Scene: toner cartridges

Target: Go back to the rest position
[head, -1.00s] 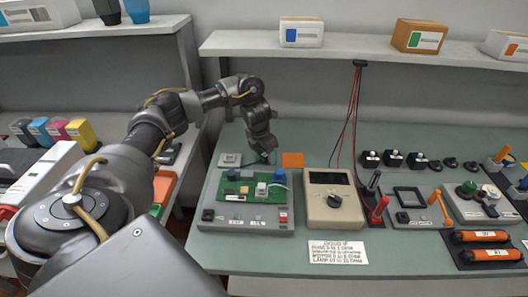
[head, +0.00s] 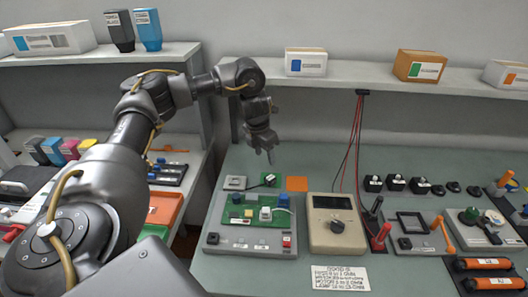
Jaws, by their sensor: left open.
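My left gripper (head: 268,158) hangs pointing down above the back left of the green-grey workbench (head: 420,120). It is open and holds nothing that I can see. Its fingertips are just above and behind the green circuit board fixture (head: 250,243), apart from it. My left arm comes in from the lower left and bends over at the elbow. My right gripper is not in view.
A beige meter (head: 335,222) stands right of the fixture, with black and red probes (head: 381,236) beside it. A shelf with boxes (head: 419,66) runs along the back. Toner cartridges (head: 52,151) stand on the left counter. A printed label (head: 341,278) lies in front.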

